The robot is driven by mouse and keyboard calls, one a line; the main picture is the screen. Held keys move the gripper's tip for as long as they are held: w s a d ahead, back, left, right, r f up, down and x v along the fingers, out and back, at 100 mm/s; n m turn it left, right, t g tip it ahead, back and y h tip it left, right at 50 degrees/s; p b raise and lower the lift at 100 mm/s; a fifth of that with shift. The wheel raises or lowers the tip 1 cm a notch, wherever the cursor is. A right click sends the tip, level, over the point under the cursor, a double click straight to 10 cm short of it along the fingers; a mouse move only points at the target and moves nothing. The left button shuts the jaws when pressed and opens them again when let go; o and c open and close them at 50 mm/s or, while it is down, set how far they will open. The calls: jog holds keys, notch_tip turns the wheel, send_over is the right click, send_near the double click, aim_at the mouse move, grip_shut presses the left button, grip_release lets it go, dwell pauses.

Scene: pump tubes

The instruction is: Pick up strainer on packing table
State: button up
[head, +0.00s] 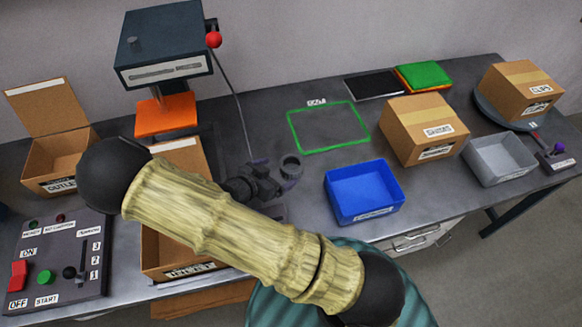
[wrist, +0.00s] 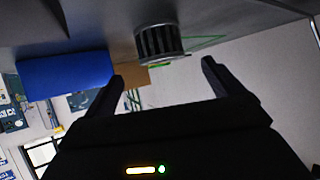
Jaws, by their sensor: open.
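The strainer (head: 291,165) is a small dark grey ribbed cylinder with an open round top, standing upright on the packing table (head: 245,110). It also shows in the wrist view (wrist: 158,41), at the top middle, where the picture is upside down. My gripper (head: 275,173) is low over the table just left of the strainer, with its fingers pointing towards it. In the wrist view my gripper (wrist: 163,72) is open and empty. The strainer lies ahead of the gap between the fingertips and looks apart from them.
A blue bin (head: 364,192) stands right of the strainer, and a green outlined area (head: 329,127) lies behind it. Cardboard boxes (head: 420,130) stand further right. A press-like machine (head: 164,48) and an open carton (head: 60,160) are at left. My arm hides part of the table front.

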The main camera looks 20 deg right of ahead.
aim_at(295, 163)
jog(key=x, duration=0.4)
jog(key=shift+w+d+f, duration=0.1)
jog(key=shift+w+d, duration=0.1)
jog(key=shift+d, duration=0.15)
jog(key=p+x, duration=0.1)
jog(key=x, duration=0.4)
jog(key=shift+w, duration=0.1)
jog(key=c, duration=1.2)
